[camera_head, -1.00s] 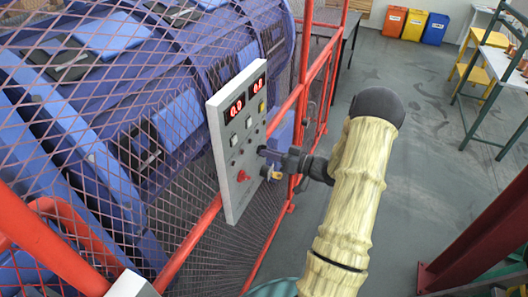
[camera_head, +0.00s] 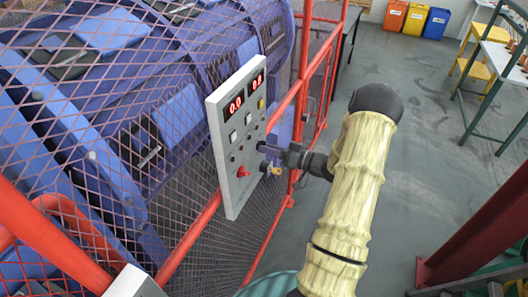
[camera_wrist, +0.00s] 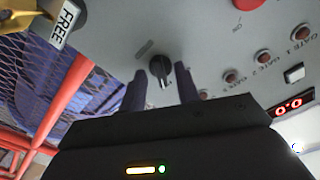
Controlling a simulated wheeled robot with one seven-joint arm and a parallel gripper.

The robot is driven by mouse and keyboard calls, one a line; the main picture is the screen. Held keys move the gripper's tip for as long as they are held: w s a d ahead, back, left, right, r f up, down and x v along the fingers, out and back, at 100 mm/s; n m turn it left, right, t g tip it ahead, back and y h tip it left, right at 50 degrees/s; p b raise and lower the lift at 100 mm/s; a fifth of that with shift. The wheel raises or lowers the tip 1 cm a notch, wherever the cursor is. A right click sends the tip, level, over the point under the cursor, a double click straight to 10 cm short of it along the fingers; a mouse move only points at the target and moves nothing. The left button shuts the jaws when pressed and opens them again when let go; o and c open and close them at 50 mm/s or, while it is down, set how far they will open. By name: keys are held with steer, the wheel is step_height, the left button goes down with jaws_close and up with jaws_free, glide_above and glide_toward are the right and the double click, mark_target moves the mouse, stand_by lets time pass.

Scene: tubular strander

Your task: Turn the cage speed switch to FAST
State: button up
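The grey control panel (camera_head: 232,185) hangs on the red fence rail. In the wrist view a black rotary switch knob (camera_wrist: 160,69) sits on the panel face. Its pointer runs nearly straight up and down in that picture. The small label beside it is too blurred to read. My gripper (camera_wrist: 160,79) is open, with one dark finger on each side of the knob. Narrow gaps show between the knob and both fingers. In the head view my gripper (camera_head: 264,151) is at the panel's right edge and hides the knob.
A red control (camera_wrist: 248,3), a tag marked FREE (camera_wrist: 66,17) and a row of gate lamps (camera_wrist: 231,76) surround the knob. The panel display (camera_head: 236,107) is lit. A red rail (camera_head: 190,240) and mesh guard the blue machine (camera_head: 180,120). The floor (camera_head: 410,150) right of my arm is clear.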

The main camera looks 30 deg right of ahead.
steer(key=b+v, duration=0.5)
steer(key=v, duration=1.2)
steer(key=shift+b, duration=0.4)
steer(key=shift+s+d, duration=0.15)
